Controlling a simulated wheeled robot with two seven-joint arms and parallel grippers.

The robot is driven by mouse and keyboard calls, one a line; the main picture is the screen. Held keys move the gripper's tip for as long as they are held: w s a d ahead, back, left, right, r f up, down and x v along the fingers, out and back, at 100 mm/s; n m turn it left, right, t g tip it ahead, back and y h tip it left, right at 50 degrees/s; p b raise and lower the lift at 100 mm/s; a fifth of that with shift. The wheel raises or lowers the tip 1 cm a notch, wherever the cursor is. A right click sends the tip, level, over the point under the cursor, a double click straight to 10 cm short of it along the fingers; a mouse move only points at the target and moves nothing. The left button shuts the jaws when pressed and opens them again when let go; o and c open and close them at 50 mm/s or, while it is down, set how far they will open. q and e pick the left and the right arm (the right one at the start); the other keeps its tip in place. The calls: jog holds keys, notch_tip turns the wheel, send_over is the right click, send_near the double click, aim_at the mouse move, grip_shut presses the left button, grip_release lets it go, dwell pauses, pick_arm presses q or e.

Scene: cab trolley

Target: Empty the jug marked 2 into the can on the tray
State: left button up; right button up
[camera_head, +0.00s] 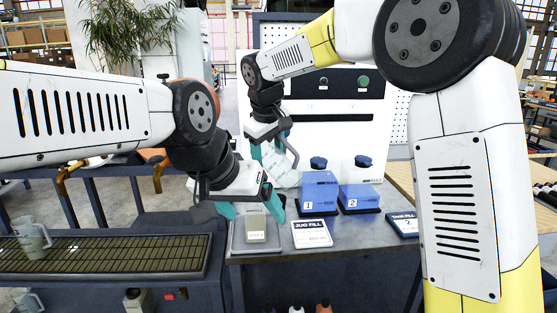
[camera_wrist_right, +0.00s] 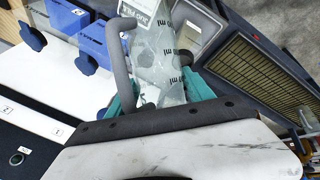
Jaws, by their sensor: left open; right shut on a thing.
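A clear grey jug (camera_head: 283,168) with a grey handle is held by my right gripper (camera_head: 271,148), above the table and behind the can. The jug looks tilted; its number cannot be read. In the right wrist view the jug (camera_wrist_right: 160,62) is between the teal fingers of my right gripper (camera_wrist_right: 161,92). The can (camera_head: 256,228) is grey-green and stands upright on the grey tray (camera_head: 236,246). My left gripper (camera_head: 252,209) is open, with its teal fingers on either side of the can's top. The jug's contents cannot be made out.
Blue blocks marked 1 (camera_head: 319,190) and 2 (camera_head: 358,197) stand right of the tray. A JUG FILL card (camera_head: 311,233) and a TASK 2 card (camera_head: 404,223) lie on the table. Another jug (camera_head: 33,238) stands left on the slotted grate (camera_head: 110,255). A white panel (camera_head: 340,138) rises behind.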

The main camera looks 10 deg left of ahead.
jog(key=shift+s+d+r+y, duration=0.1)
jog(key=shift+d+r+y, duration=0.15)
jog(key=shift+r+y, duration=0.25)
jog(key=y, duration=0.1)
jog(key=t+y, duration=0.1)
jog(key=m+t+y, duration=0.1)
jog(key=shift+a+r+y, duration=0.1)
jog(key=shift+a+y, duration=0.15)
jog(key=shift+y, duration=0.15)
jog(key=shift+w+a+r+m+t+y, duration=0.1)
jog(key=shift+w+m+t+y, duration=0.15)
jog(key=shift+y, duration=0.25)
jog(key=shift+w+a+r+m+t+y, duration=0.1)
jog(key=shift+m+t+y, duration=0.05)
jog(key=shift+t+y, duration=0.3)
jog(key=shift+a+f+y, duration=0.1)
jog(key=shift+a+y, duration=0.05)
jog(key=shift+y, duration=0.1)
jog(key=shift+t+y, duration=0.3)
jog(key=shift+y, duration=0.2)
jog(key=shift+a, duration=0.1)
jog(key=shift+r+y, duration=0.25)
jog(key=shift+y, duration=0.05)
